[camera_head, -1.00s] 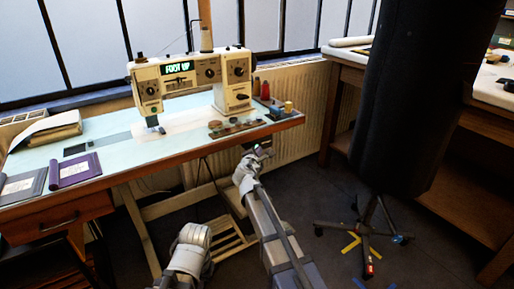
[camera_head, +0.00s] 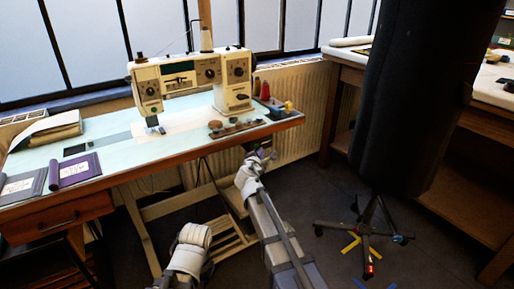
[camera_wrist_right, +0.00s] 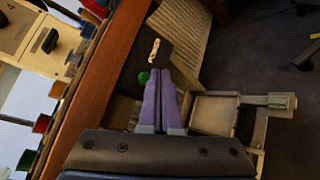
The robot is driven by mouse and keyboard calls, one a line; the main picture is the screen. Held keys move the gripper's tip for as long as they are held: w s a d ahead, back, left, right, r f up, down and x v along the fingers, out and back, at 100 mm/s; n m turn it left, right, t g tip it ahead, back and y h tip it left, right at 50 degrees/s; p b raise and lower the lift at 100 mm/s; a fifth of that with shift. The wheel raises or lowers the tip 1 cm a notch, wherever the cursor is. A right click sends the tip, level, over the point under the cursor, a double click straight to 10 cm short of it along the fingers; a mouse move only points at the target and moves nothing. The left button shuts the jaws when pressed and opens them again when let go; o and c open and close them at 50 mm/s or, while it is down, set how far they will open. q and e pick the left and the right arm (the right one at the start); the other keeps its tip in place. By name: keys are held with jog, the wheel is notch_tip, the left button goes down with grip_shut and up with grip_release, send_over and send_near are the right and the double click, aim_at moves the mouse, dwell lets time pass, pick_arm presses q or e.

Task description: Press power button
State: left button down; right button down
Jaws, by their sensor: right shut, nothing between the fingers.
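The sewing machine (camera_head: 190,84) stands on the table, and its display (camera_head: 178,80) is dark. Under the table's front edge, the right wrist view shows a dark box (camera_wrist_right: 132,72) with a round green button (camera_wrist_right: 143,78) and a pale slotted plate (camera_wrist_right: 154,48). My right gripper (camera_head: 263,154) is below the table's right end. In the wrist view its purple fingers (camera_wrist_right: 160,73) are together and empty, with the tips just right of the green button. I cannot tell whether they touch the box. My left gripper is not in view.
The table's wooden edge (camera_wrist_right: 98,85) runs close beside my right gripper. Spools (camera_head: 266,90) and small items stand at the table's right end. A radiator (camera_head: 300,105) is behind. A dark dress form (camera_head: 415,100) on a wheeled stand is to the right.

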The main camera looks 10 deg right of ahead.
jog(key=s, duration=0.2)
jog(key=s+d, duration=0.2)
jog(key=s, duration=0.1)
jog(key=shift+s, duration=0.3)
dwell(0.4)
dwell(1.2)
